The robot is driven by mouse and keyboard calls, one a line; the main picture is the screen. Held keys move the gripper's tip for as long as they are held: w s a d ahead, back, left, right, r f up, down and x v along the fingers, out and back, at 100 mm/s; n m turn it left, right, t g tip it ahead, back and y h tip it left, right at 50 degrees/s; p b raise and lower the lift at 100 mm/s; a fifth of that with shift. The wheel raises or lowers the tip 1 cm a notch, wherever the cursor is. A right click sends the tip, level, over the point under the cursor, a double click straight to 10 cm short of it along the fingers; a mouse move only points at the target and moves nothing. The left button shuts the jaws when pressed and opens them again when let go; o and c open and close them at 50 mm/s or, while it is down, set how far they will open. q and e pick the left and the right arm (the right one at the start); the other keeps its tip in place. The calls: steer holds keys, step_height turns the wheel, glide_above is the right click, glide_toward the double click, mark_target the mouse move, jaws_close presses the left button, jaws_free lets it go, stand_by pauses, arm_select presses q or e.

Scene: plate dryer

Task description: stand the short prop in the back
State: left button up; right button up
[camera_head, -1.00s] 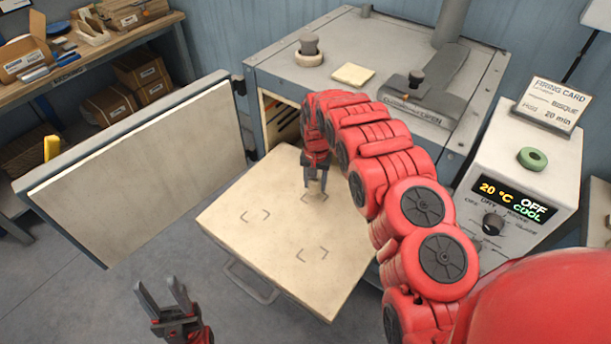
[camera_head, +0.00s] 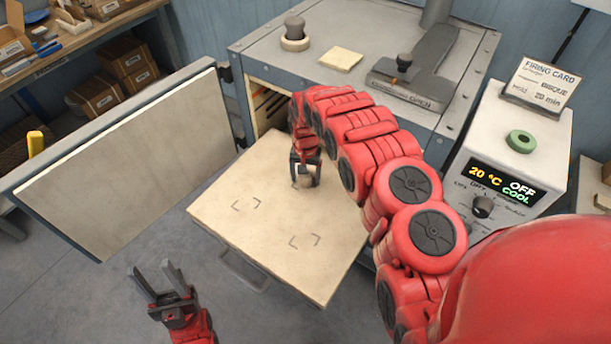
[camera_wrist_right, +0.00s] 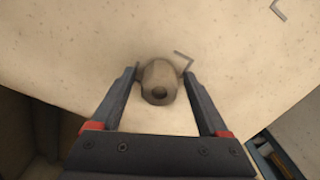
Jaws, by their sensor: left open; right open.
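The short prop (camera_wrist_right: 160,82) is a small beige cylinder with a dark hole in its top. It stands on the pale kiln shelf (camera_head: 255,240), touching or very near an L-shaped corner mark (camera_wrist_right: 184,61). In the head view the prop (camera_head: 304,182) shows at the shelf's back part, below the kiln mouth. My left gripper (camera_head: 160,281) is open and empty, in front of the shelf at the lower left.
The kiln door (camera_head: 130,165) stands open at the left. A handle (camera_head: 243,272) hangs at the shelf's front. Two more corner marks (camera_head: 246,204) (camera_head: 304,241) lie clear on the shelf. The controller (camera_head: 515,165) stands at the right and reads 20 °C, OFF, COOL.

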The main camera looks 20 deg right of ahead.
steer(key=shift+r, duration=0.1)
steer(key=shift+r+b, duration=0.5)
steer(key=shift+r, duration=0.4)
step_height(320, 180, up, 2)
steer(key=shift+w+r+b, duration=0.1)
steer(key=shift+r+b, duration=0.1)
steer(key=shift+b, duration=0.35)
step_height(320, 180, up, 8)
steer(key=p, duration=0.6)
steer(key=shift+p, duration=0.35)
steer(key=shift+f, duration=0.2)
steer(key=shift+s+a, duration=0.1)
steer(key=shift+s, duration=0.1)
